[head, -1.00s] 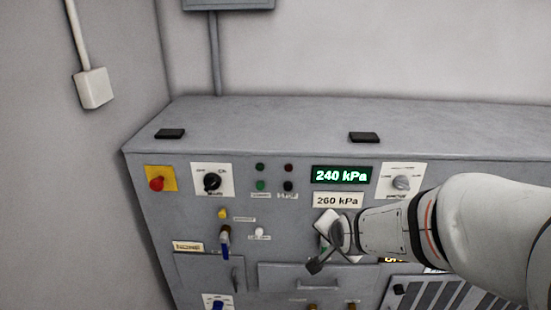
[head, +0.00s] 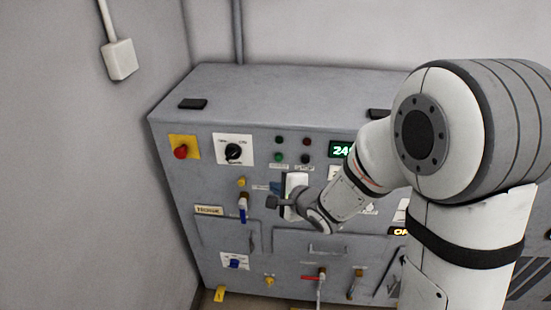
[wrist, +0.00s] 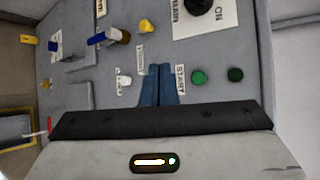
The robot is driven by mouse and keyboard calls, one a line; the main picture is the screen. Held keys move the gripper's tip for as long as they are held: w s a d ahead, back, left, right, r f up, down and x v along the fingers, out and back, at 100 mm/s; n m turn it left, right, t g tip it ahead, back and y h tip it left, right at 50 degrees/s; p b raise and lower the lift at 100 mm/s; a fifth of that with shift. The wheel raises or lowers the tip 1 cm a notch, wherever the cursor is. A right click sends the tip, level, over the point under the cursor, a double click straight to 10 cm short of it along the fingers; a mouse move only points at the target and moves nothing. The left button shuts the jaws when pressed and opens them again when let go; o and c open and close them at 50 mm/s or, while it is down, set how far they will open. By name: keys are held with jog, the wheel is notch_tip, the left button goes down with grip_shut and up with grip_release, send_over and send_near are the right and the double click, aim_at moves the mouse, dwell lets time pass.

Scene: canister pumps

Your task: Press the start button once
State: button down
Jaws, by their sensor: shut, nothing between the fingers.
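The start button (head: 278,157) is a round green button on the grey panel, below a dark green lamp (head: 280,140). In the wrist view the green button (wrist: 198,77) sits beside its START label (wrist: 181,80), with the dark lamp (wrist: 235,75) beyond it. My gripper (head: 277,187) is in front of the panel just below the start button in the head view. In the wrist view its blue fingers (wrist: 159,70) are shut together and empty, beside the START label and short of the button. Whether the fingertips touch the panel cannot be told.
A red lamp (head: 307,142) and a black button (head: 305,159) are right of the green ones. A black selector (head: 233,151), a red mushroom button (head: 181,152) and a yellow knob (head: 241,182) are to the left.

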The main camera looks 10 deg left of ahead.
aim_at(279, 157)
jog(key=shift+w+a+p, duration=0.15)
jog(key=shift+w+p, duration=0.4)
jog(key=shift+w, duration=1.6)
jog(key=shift+w+a+p, duration=0.1)
jog(key=shift+w+p, duration=0.45)
jog(key=shift+w, duration=1.6)
jog(key=shift+w, duration=0.1)
jog(key=shift+w+p, duration=0.35)
jog(key=shift+p, duration=0.05)
jog(key=shift+w+p, duration=0.3)
jog(key=shift+w, duration=0.2)
jog(key=shift+s, duration=0.9)
jog(key=shift+s, duration=0.1)
